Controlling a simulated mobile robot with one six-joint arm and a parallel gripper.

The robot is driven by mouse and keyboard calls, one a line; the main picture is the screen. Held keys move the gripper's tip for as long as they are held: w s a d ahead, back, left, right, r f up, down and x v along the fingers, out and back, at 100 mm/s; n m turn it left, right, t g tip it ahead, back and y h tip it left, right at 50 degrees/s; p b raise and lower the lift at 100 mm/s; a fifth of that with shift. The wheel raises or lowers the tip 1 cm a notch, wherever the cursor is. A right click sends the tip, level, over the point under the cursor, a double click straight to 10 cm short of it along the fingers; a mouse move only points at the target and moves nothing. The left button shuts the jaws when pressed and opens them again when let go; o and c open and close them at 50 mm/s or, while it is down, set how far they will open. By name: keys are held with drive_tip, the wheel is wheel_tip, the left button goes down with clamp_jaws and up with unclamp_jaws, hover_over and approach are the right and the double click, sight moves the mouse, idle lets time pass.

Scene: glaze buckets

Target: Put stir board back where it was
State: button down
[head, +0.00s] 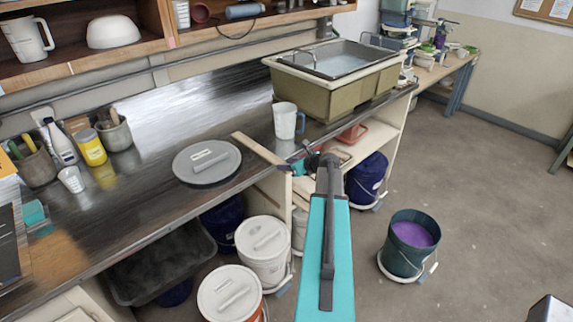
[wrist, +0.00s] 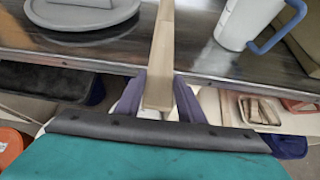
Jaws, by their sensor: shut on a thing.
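The stir board (head: 258,148) is a long, pale wooden strip. It extends over the dark countertop between a round grey lid and a white jug, its near end past the counter's front edge. In the wrist view the stir board (wrist: 163,55) runs straight away from me. My gripper (head: 299,166) is at the counter's front edge. In the wrist view the two fingers of my gripper (wrist: 160,100) are on either side of the board's near end, shut on it. I cannot tell whether the board touches the counter.
The round grey lid (head: 207,163) lies left of the board. The white jug (head: 285,122) with a blue handle stands close on its right, before the sink tub (head: 330,88). Lidded white buckets (head: 263,240) stand below; a bucket of purple glaze (head: 410,245) is on the floor.

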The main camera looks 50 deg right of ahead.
drive_tip(key=c, duration=1.2)
unclamp_jaws()
drive_tip(key=shift+s, duration=0.1)
drive_tip(key=shift+b+v, duration=1.9)
drive_tip(key=shift+v, duration=4)
drive_tip(key=shift+a, duration=0.1)
